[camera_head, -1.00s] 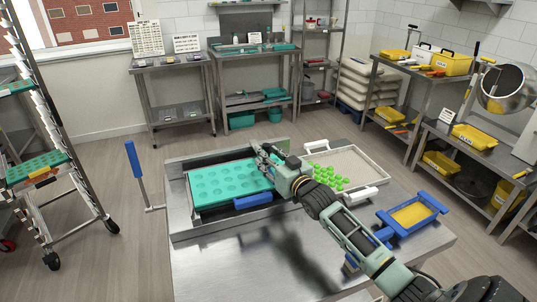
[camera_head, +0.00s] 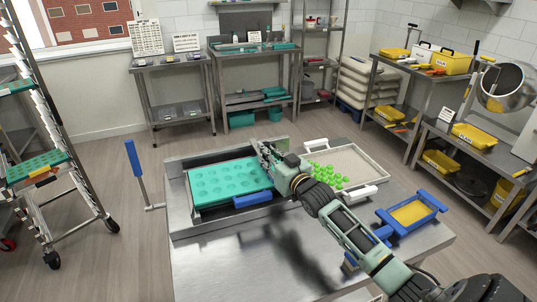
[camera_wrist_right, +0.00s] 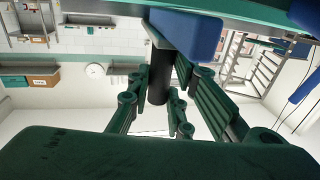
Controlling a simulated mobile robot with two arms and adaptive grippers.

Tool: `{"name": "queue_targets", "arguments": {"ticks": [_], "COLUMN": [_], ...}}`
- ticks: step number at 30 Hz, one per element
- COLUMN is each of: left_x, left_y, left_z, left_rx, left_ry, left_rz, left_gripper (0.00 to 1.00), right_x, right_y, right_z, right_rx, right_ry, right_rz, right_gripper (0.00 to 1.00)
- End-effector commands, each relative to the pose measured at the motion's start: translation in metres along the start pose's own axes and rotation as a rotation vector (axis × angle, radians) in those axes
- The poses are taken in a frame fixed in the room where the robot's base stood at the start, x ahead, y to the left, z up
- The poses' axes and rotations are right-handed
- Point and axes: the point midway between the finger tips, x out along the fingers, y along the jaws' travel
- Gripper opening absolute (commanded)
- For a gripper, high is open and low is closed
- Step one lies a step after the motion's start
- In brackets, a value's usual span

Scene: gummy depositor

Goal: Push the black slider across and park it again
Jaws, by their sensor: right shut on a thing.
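My right gripper (camera_head: 266,153) is at the right end of the teal mould tray (camera_head: 228,203), which sits in a steel frame on the steel table. In the right wrist view its fingers close around a black cylindrical part, which I take to be the black slider (camera_wrist_right: 158,78). A blue block (camera_wrist_right: 186,34) shows beside the top of that part. In the head view the gripper hides the slider. A blue bar (camera_head: 253,199) lies at the tray's front edge. My left gripper is not in view.
A pale tray (camera_head: 362,166) with several green gummies (camera_head: 325,175) lies to the right. A blue-framed yellow tray (camera_head: 412,213) is at the table's right edge. A blue-handled lever (camera_head: 134,160) stands left of the frame. The table's front is clear.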

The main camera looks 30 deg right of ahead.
Motion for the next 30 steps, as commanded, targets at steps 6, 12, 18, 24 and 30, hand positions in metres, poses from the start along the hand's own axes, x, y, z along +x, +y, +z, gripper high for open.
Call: {"name": "queue_targets", "arguments": {"ticks": [6, 12, 18, 24, 30], "left_x": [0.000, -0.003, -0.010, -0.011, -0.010], "left_y": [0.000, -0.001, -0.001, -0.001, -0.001], "left_z": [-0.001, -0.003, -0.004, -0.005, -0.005], "left_rx": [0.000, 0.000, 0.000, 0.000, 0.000], "left_ry": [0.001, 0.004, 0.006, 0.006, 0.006], "left_rz": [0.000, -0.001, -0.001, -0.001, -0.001], "left_gripper": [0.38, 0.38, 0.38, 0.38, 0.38], "right_x": [0.000, 0.002, 0.008, 0.009, 0.009], "right_y": [0.000, -0.009, -0.039, -0.048, -0.047], "right_z": [0.000, -0.001, -0.001, 0.000, 0.000], "right_rx": [0.000, 0.002, 0.004, 0.001, 0.000], "right_ry": [0.001, 0.002, 0.002, 0.000, 0.000], "right_rz": [0.000, -0.001, -0.001, -0.001, 0.000], "right_gripper": [0.00, 0.00, 0.00, 0.00, 0.00]}}
